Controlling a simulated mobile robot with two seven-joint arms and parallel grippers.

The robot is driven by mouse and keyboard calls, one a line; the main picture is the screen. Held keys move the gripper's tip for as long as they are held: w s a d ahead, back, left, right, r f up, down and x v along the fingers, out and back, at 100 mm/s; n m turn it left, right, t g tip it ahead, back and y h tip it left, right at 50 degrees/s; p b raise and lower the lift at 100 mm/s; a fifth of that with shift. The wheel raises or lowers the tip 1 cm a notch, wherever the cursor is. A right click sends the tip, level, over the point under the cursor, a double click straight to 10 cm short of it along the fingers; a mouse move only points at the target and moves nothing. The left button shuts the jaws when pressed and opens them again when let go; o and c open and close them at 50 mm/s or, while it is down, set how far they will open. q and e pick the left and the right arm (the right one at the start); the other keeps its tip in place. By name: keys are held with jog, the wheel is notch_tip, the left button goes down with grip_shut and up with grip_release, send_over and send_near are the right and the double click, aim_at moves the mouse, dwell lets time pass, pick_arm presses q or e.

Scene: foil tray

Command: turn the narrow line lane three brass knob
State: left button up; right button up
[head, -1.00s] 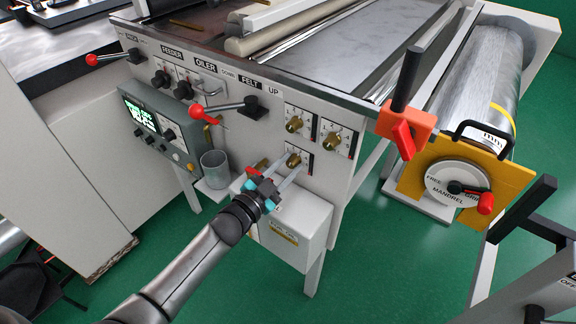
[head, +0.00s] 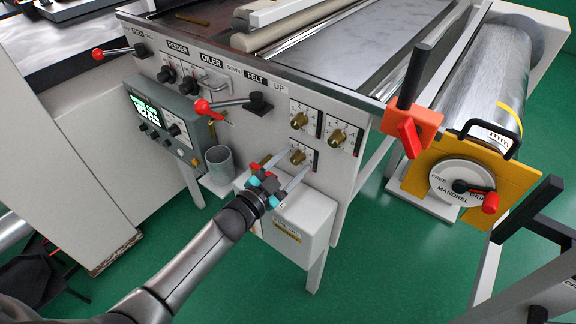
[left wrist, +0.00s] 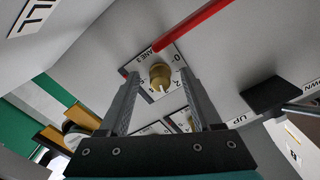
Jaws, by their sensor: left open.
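The lane three brass knob (head: 298,157) is the lower one in a cluster of brass knobs on the press's grey side panel. In the left wrist view the brass knob (left wrist: 160,76) sits on a white dial plate marked "LANE 3", with a white mark on its face toward the bottom of the picture. My left gripper (head: 292,163) is open, its two fingers pointing at the panel. In the left wrist view the fingers (left wrist: 160,84) stand on either side of the knob with visible gaps. I cannot tell how far the tips reach along it. My right gripper is not in view.
Two more brass knobs (head: 298,121) (head: 338,138) sit above. A red-balled lever (head: 202,107) and a grey cup (head: 219,164) are to the left. A white box (head: 302,222) juts out below. An orange bracket (head: 412,130) stands to the right.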

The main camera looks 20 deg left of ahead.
pick_arm(q)
jog(key=p+v, duration=0.2)
jog(key=v, duration=1.3)
jog(key=shift+s, duration=0.15)
jog(key=s+a+f+n+g+y, duration=0.1)
jog(key=s+f+n+g+y, duration=0.25)
jog(key=f, duration=0.75)
jog(key=s+a+f+n+g+y, duration=0.25)
jog(key=s+f, duration=0.25)
jog(key=f, duration=0.7)
jog(key=s+d+f+g, duration=0.2)
jog(key=s+f+g, duration=0.3)
jog(key=s, duration=0.7)
jog(key=s+d+f+n+g, duration=0.1)
jog(key=s+d+f+g, duration=0.1)
jog(key=s+f+g, duration=0.3)
jog(key=s+f, duration=0.4)
jog(key=s, duration=0.3)
jog(key=shift+s+f+n, duration=0.15)
jog(key=shift+f+n, duration=0.1)
jog(key=shift+n, duration=0.05)
jog(key=shift+d, duration=0.1)
